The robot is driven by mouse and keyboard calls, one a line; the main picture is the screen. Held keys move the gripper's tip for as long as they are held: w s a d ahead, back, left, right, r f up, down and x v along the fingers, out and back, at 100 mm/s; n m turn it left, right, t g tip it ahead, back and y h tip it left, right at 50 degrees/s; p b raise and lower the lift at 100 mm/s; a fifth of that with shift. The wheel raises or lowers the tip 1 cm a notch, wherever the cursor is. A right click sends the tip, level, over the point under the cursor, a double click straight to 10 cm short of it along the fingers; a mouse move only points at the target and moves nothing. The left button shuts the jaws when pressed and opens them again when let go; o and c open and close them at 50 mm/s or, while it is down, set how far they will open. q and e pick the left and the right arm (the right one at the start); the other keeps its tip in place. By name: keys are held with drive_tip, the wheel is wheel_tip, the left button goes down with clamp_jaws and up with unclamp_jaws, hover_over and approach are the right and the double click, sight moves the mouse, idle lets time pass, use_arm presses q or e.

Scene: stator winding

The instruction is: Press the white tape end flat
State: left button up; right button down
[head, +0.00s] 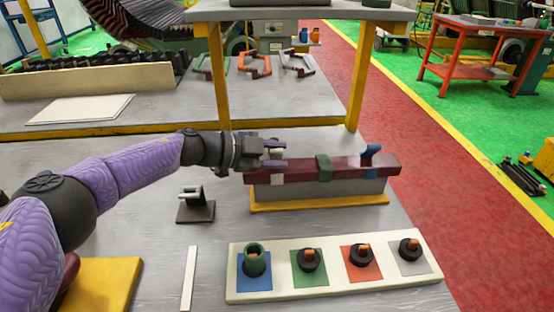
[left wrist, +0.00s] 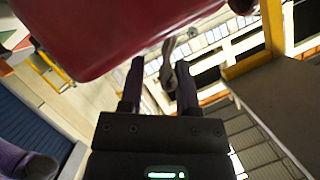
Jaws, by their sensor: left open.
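A dark red bar (head: 345,170) lies on a grey block with a yellow base. A small white tape patch (head: 278,179) shows on its front face near the left end. A green band (head: 324,168) wraps its middle, and a blue piece (head: 371,151) stands up near the right end. My left gripper (head: 279,152) is open at the bar's left end, just above the white patch. In the left wrist view the bar (left wrist: 120,30) fills the top, and a greyish curled strip (left wrist: 169,62) shows between the open fingers; I cannot tell whether it is the tape end. My right gripper is out of view.
A cream board (head: 330,290) with coloured squares and round holders lies in front of the bar. A small dark stand (head: 195,212) is left of it, and a white strip (head: 188,278) lies on the table. A raised shelf with yellow posts (head: 360,75) stands behind.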

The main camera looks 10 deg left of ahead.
use_arm(q)
drive_tip(key=shift+d, duration=0.1)
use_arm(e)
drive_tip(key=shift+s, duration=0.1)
use_arm(q)
clamp_jaws()
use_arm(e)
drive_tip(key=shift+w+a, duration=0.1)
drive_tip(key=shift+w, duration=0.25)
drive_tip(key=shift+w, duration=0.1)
